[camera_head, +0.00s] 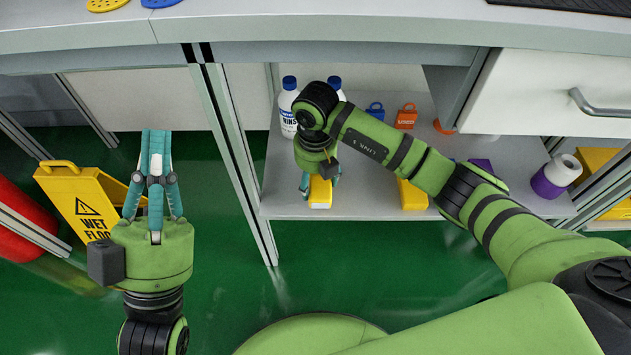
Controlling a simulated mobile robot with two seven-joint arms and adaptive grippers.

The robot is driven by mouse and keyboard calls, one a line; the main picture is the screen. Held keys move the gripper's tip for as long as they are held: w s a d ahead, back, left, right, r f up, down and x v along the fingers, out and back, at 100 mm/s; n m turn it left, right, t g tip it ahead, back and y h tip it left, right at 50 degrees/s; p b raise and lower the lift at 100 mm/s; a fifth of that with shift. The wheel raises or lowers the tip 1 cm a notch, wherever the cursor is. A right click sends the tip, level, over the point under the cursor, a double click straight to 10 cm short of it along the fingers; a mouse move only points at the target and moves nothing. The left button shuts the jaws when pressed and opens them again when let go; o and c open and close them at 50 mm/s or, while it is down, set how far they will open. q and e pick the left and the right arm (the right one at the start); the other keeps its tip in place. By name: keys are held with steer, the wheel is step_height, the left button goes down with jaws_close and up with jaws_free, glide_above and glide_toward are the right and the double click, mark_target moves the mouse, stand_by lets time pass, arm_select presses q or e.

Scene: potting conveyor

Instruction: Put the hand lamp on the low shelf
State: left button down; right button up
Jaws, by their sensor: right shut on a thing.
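My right gripper (320,190) points down over the front of the low shelf (355,208). It is shut on a yellow, block-shaped thing (320,193), which I take to be the hand lamp. The gripper and wrist hide part of it, and I cannot tell whether it touches the shelf board. My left gripper (156,138) is empty, its teal fingers close together, pointing toward the pale panel left of the shelf.
A yellow wet-floor sign (85,205) stands at left. A cabinet post (235,150) separates the grippers.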

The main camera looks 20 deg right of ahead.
steer(key=shift+f, duration=0.5)
arm_select(q)
steer(key=shift+s+r+m+t+h, duration=0.4)
steer(key=shift+s+r+h, duration=0.25)
steer(key=shift+s+h, duration=0.2)
arm_select(e)
steer(key=o, duration=1.2)
steer(key=shift+f, duration=0.1)
arm_select(q)
steer(key=shift+a, duration=0.1)
